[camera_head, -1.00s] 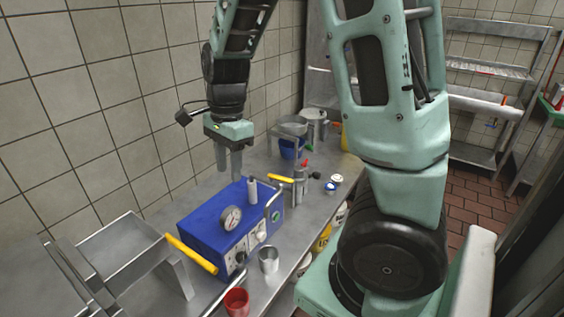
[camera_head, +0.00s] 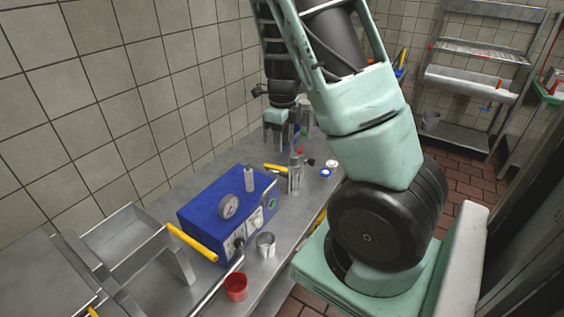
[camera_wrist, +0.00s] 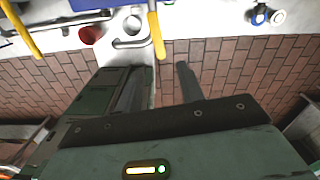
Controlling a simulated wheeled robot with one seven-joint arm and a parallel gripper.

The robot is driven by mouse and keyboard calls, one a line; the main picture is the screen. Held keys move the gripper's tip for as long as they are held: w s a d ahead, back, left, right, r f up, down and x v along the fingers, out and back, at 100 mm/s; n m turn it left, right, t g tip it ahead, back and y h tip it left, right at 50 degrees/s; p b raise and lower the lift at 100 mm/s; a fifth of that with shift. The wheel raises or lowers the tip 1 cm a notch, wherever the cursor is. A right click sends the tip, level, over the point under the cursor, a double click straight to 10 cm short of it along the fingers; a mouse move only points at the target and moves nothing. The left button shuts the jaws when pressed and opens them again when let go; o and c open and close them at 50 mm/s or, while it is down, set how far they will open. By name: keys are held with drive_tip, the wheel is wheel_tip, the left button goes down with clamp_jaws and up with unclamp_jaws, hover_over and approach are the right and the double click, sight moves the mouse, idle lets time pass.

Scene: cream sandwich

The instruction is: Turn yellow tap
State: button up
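A yellow tap handle (camera_head: 275,168) lies beside an upright metal fitting (camera_head: 295,176), just beyond the blue machine. A yellow bar that looks like this handle shows at the top of the wrist view (camera_wrist: 156,36). My gripper (camera_head: 275,138) is above the counter, near the handle in the head picture; how far apart they are is hard to judge. Its two fingers stand apart in the wrist view (camera_wrist: 155,85), with nothing seen between them. A second yellow handle (camera_head: 192,242) is at the front left of the blue machine.
The blue machine (camera_head: 225,205) with a gauge stands on the metal counter (camera_head: 290,222). A metal cup (camera_head: 265,246) and a red cup (camera_head: 235,287) are in front. Blue and white round pieces (camera_head: 326,173) lie right of the fitting. A tiled wall (camera_head: 110,110) runs behind.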

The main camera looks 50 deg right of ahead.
sight(282, 169)
wheel_tip(282, 169, down, 8)
drive_tip(key=shift+f, duration=0.1)
idle(0.4)
clamp_jaws()
